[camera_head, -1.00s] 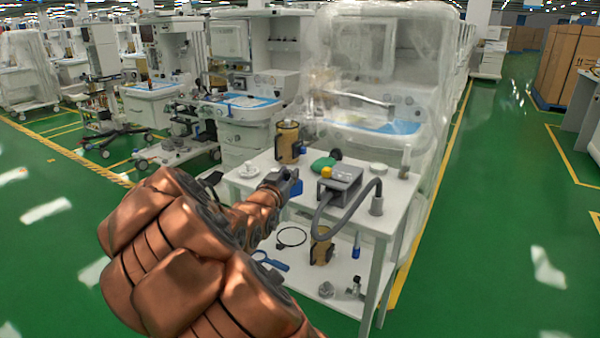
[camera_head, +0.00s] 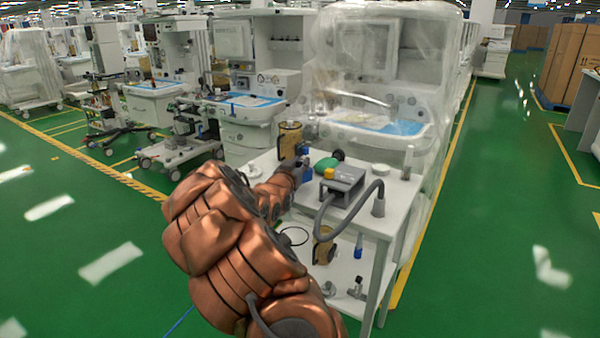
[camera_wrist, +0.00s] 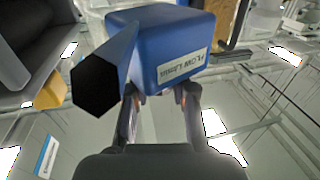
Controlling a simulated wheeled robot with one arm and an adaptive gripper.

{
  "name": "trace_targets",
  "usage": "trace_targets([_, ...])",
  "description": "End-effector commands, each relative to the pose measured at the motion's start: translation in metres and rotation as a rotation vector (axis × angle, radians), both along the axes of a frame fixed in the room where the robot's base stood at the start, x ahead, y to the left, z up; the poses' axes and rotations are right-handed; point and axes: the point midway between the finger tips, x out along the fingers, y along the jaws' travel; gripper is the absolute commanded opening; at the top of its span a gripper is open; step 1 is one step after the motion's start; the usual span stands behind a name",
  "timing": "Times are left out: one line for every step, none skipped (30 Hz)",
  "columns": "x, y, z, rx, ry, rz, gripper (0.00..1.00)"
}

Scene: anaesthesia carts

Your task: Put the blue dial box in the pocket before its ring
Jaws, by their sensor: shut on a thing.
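The blue dial box (camera_wrist: 185,45) is in my gripper (camera_wrist: 158,102), raised above the white surface. In the wrist view it has a white label with "FLOW" on its side and a dark six-sided dial at its left. In the head view only a small blue part (camera_head: 307,175) shows by my gripper (camera_head: 303,168), left of the grey block device (camera_head: 347,180). The device has a yellow part (camera_head: 329,173); the yellow part also shows at the left in the wrist view (camera_wrist: 52,92). I cannot make out the pocket or its ring.
A blue and white label (camera_wrist: 47,157) lies on the surface. Loose parts lie on the lower shelf. A plastic-wrapped machine (camera_head: 375,55) stands behind.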

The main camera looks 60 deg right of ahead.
Motion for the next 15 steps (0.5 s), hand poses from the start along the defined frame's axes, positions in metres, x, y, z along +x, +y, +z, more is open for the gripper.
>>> trace_targets([0.000, 0.000, -0.004, -0.001, 0.002, 0.001, 0.00])
trace_targets([0.001, 0.000, -0.008, -0.001, 0.002, 0.001, 0.00])
trace_targets([0.001, 0.000, -0.013, -0.001, 0.004, 0.002, 0.00])
trace_targets([0.001, 0.001, -0.017, 0.000, 0.003, 0.002, 0.00])
trace_targets([0.001, 0.001, -0.021, 0.000, 0.002, 0.002, 0.00])
trace_targets([0.001, 0.001, -0.026, 0.001, 0.002, 0.001, 0.00])
trace_targets([0.001, 0.000, -0.028, 0.001, 0.002, 0.001, 0.00])
trace_targets([0.001, 0.001, -0.030, 0.002, 0.001, 0.001, 0.00])
trace_targets([0.001, 0.001, -0.031, 0.001, 0.000, 0.002, 0.00])
trace_targets([0.001, 0.001, -0.032, 0.001, 0.000, 0.002, 0.00])
trace_targets([0.001, 0.001, -0.031, 0.000, -0.001, 0.001, 0.00])
trace_targets([0.001, 0.001, -0.031, 0.000, -0.001, 0.001, 0.00])
trace_targets([0.001, 0.001, -0.031, 0.000, -0.001, 0.001, 0.00])
trace_targets([0.001, 0.001, -0.031, -0.001, -0.001, 0.001, 0.00])
trace_targets([0.001, 0.001, -0.031, -0.001, -0.001, 0.001, 0.00])
